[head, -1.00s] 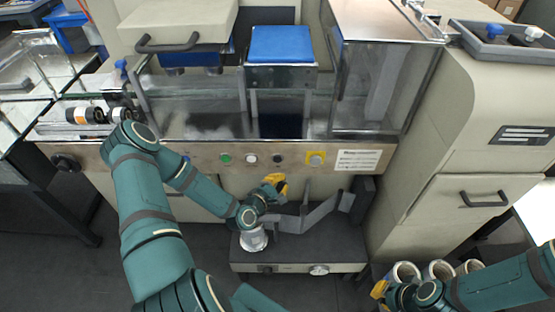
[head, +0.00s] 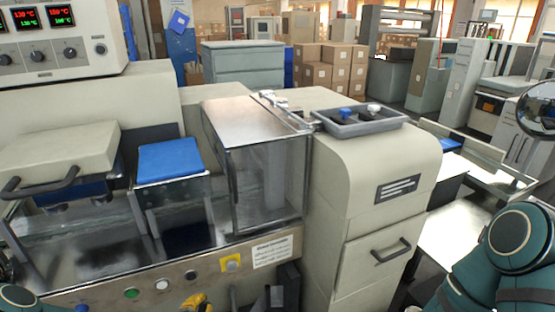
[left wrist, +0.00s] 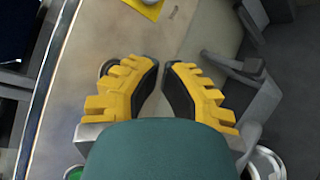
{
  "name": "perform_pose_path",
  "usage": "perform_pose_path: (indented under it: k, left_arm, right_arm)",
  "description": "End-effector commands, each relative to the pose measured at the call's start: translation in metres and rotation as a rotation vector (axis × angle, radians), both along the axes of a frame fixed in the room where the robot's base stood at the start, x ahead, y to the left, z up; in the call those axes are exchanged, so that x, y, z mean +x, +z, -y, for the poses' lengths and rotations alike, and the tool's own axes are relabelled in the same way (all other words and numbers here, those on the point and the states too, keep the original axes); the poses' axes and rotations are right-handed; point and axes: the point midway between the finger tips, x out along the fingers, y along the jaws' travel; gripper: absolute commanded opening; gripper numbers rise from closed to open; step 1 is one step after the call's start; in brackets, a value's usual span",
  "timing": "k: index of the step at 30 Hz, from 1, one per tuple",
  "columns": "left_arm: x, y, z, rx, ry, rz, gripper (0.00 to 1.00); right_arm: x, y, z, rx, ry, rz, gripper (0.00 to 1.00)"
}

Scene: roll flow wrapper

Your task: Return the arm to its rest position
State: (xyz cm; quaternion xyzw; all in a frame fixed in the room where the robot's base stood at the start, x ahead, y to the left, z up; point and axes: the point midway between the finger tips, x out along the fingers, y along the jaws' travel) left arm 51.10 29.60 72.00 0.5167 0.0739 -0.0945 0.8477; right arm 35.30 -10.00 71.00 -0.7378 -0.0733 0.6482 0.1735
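My left gripper (head: 197,303) shows as a bit of yellow at the bottom edge of the head view, in front of the wrapper's button panel (head: 205,268). In the left wrist view its two yellow fingers (left wrist: 161,68) stand apart with a narrow gap at the tips and nothing between them, so it is open and empty. A teal part of my left arm shows at the lower left of the head view. My right arm is at the lower right; its gripper is out of view.
The wrapper's clear-sided housing (head: 262,175) and blue-topped stand (head: 168,160) are behind the panel. A beige cabinet (head: 365,220) with a drawer handle stands to the right, with a grey tray (head: 358,121) on top. Grey brackets (left wrist: 245,90) are close to the right finger.

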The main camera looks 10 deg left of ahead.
Motion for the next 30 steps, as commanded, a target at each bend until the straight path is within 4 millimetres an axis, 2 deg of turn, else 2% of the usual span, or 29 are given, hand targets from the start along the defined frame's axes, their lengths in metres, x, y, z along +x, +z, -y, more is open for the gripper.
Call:
perform_pose_path:
  k: [4,8,12,15,18,24,30]
  left_arm:
    - [-0.002,-0.007,0.043,0.14,-0.153,-0.098,0.0]
    - [-0.018,-0.018,0.095,0.359,-0.392,-0.225,0.0]
    - [-0.049,-0.026,0.139,0.602,-0.674,-0.335,0.0]
    - [-0.076,-0.027,0.162,0.763,-0.882,-0.388,0.0]
    - [-0.103,-0.024,0.177,0.904,-1.079,-0.422,0.0]
    - [-0.144,-0.014,0.192,1.074,-1.364,-0.445,0.0]
    - [-0.158,-0.01,0.195,1.121,-1.458,-0.445,0.0]
  right_arm:
    - [0.0,0.0,0.0,0.0,0.0,0.0,0.0]
    - [0.0,0.0,0.0,0.0,0.0,0.0,0.0]
    - [0.0,0.0,0.0,0.0,0.0,0.0,0.0]
    - [0.0,0.0,0.0,0.0,0.0,0.0,0.0]
    - [0.0,0.0,0.0,0.0,0.0,0.0,0.0]
    - [0.0,0.0,0.0,0.0,0.0,0.0,0.0]
    - [0.0,0.0,0.0,0.0,0.0,0.0,0.0]
